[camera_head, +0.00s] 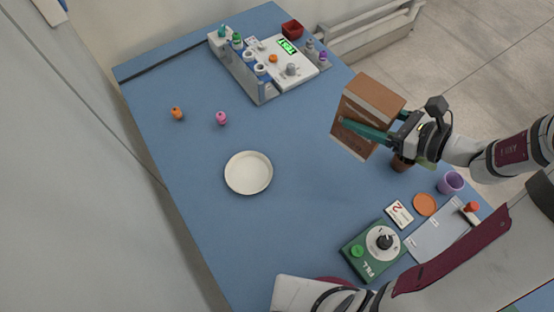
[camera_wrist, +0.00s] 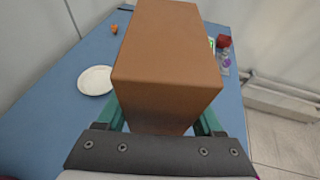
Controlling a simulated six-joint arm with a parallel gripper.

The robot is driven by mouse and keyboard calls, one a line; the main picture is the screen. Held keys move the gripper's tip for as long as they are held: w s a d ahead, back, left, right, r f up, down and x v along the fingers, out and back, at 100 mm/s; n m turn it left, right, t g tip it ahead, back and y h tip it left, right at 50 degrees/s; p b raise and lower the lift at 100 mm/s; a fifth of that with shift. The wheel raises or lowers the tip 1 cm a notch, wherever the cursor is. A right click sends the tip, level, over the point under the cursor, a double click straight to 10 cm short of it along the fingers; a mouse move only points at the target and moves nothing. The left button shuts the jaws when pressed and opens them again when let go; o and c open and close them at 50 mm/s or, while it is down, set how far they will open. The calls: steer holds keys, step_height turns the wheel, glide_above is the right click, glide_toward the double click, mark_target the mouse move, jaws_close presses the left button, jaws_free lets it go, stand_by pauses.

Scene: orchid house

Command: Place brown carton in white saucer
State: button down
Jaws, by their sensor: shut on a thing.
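The brown carton (camera_head: 372,104) is between the green fingers of my gripper (camera_head: 366,130), at the right side of the blue table in the head view. My gripper is shut on the carton, which appears held above the table. In the wrist view the carton (camera_wrist: 168,66) fills the middle, between the two green fingers (camera_wrist: 160,120). The white saucer (camera_head: 248,173) lies empty on the table, left of and apart from the carton. The saucer also shows in the wrist view (camera_wrist: 95,80), left of the carton.
A white rack with bottles (camera_head: 245,70) and a red box (camera_head: 292,30) stand at the back. Orange (camera_head: 177,113) and pink (camera_head: 221,118) small items lie at the left. A green dial box (camera_head: 372,250), orange disc (camera_head: 424,205) and purple cup (camera_head: 451,182) are near the front right. The table around the saucer is clear.

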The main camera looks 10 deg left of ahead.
steer(key=s+a+r+n+g+y, duration=0.1)
steer(key=s+a+n+g, duration=0.25)
steer(key=a, duration=0.35)
steer(key=s+a+n+g+y, duration=0.1)
steer(key=s+a+n+g, duration=0.1)
steer(key=a+n+g, duration=0.3)
steer(key=s+a+f+m+t, duration=0.1)
steer(key=a+f+m, duration=0.1)
steer(key=a+f, duration=0.8)
steer(key=shift+s+a+f, duration=0.2)
steer(key=shift+a, duration=0.65)
steer(key=shift+f, duration=0.1)
steer(key=shift+f, duration=0.4)
jaws_free()
